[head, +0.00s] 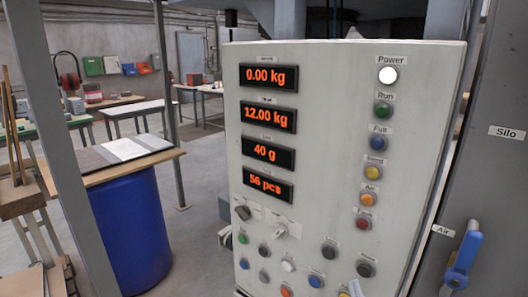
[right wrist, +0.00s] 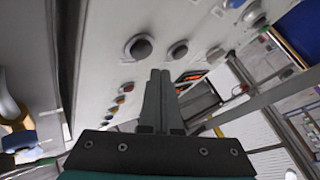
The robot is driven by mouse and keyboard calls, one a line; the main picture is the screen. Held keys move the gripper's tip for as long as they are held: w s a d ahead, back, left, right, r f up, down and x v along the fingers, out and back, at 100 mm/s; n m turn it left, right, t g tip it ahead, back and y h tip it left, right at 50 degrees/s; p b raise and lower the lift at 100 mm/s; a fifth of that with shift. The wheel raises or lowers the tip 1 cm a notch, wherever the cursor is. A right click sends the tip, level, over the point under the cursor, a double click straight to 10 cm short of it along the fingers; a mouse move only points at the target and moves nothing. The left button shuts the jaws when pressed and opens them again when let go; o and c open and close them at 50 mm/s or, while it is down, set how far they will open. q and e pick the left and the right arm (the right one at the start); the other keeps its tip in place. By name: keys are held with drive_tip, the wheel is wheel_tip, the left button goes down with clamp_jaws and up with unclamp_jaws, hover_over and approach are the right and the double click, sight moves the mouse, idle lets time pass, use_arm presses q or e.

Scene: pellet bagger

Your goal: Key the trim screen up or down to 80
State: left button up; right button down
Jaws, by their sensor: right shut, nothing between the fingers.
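The grey control panel (head: 335,150) carries four orange-lit screens in the head view. From the top they read 0.00 kg, 12.00 kg, 40 g and 56 pcs. The labels above them are too small to read surely; the 40 g screen (head: 267,152) is third. Two dark round buttons (head: 329,250) sit low on the panel at the right of the lower button group. In the right wrist view my right gripper (right wrist: 160,72) is shut and empty, its fingertips near the panel face, just below two dark buttons (right wrist: 138,47). I cannot tell whether it touches. My left gripper is out of view.
Lit Power (head: 388,75) and a column of coloured buttons line the panel's right side. A selector switch (head: 281,230) sits below the screens. A blue-handled air valve (head: 465,252) is at right. A blue drum (head: 130,225) stands left, beside a grey post (head: 60,130).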

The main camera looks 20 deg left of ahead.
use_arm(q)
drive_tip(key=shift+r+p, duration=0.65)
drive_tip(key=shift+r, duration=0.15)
use_arm(e)
drive_tip(key=s, duration=0.2)
drive_tip(key=s+a, duration=0.1)
drive_tip(key=s, duration=0.1)
drive_tip(key=shift+s+a, duration=0.2)
drive_tip(key=shift+s, duration=0.05)
idle(1.3)
